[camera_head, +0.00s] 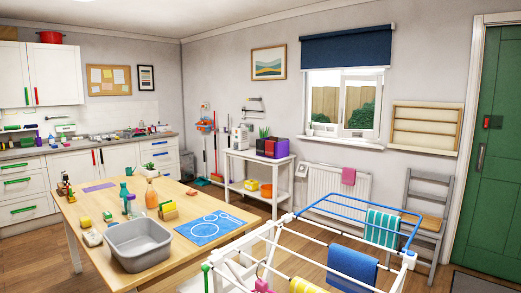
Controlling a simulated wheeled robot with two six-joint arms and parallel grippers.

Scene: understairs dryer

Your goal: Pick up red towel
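A small pinkish-red towel (348,176) hangs over the top edge of the white radiator (325,192) below the window. It is the only cloth close to red that I can make out. It lies beyond the drying rack (345,228), against the far wall. Neither of my grippers can be made out in the head view.
The drying rack fills the right foreground and holds a green striped towel (382,227), a blue towel (352,266) and a yellow cloth (305,286). A wooden table (165,237) with a grey basin (139,243) stands left. A grey chair (424,222) stands by the green door (492,155).

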